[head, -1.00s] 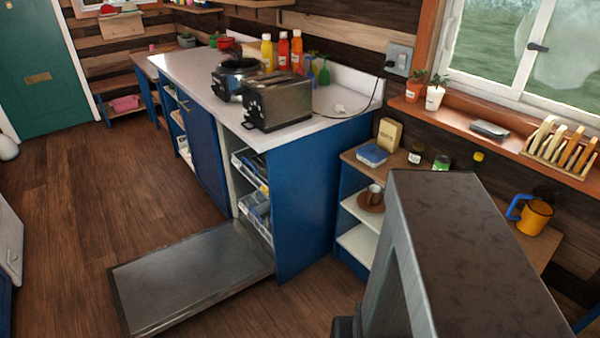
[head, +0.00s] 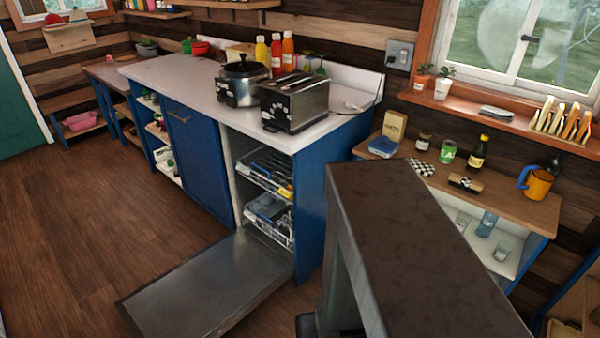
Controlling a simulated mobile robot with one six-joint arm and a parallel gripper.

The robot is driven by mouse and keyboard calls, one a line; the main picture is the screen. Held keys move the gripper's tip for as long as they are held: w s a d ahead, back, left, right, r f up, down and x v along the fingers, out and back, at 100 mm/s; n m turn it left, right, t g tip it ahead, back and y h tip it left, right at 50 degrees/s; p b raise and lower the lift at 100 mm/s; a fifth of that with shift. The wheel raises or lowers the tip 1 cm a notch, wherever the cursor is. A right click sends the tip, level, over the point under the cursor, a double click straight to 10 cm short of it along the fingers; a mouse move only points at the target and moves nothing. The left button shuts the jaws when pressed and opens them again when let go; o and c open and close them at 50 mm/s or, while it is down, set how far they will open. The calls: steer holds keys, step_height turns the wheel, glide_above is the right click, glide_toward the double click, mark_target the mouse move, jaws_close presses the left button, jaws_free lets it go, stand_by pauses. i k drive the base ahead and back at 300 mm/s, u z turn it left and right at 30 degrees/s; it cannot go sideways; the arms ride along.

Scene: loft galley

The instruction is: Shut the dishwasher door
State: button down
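The dishwasher door (head: 208,288) is fully open, folded down and lying about flat, low over the wooden floor at the lower left of centre. Its inner side is bare grey metal. The dishwasher's open cavity is under the white counter, at the near end of the blue cabinets. An upper rack (head: 265,172) and a lower rack (head: 270,220) sit inside it, with some items in them. The racks appear pushed in, and nothing rests on the door. My gripper is not in view.
A large dark block-like shape fills the near right, close to the door's right side. The floor (head: 90,215) left of the door is clear. A toaster (head: 295,102) and pot (head: 243,82) stand on the counter (head: 190,75). A low shelf unit (head: 512,205) stands right.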

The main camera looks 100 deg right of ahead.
mark_target(208, 294)
steer(key=z, duration=0.05)
steer(key=i, duration=0.45)
steer(key=u, duration=0.5)
steer(key=k, duration=0.15)
steer(key=z, duration=2.75)
steer(key=k, duration=0.15)
steer(key=z, duration=1.3)
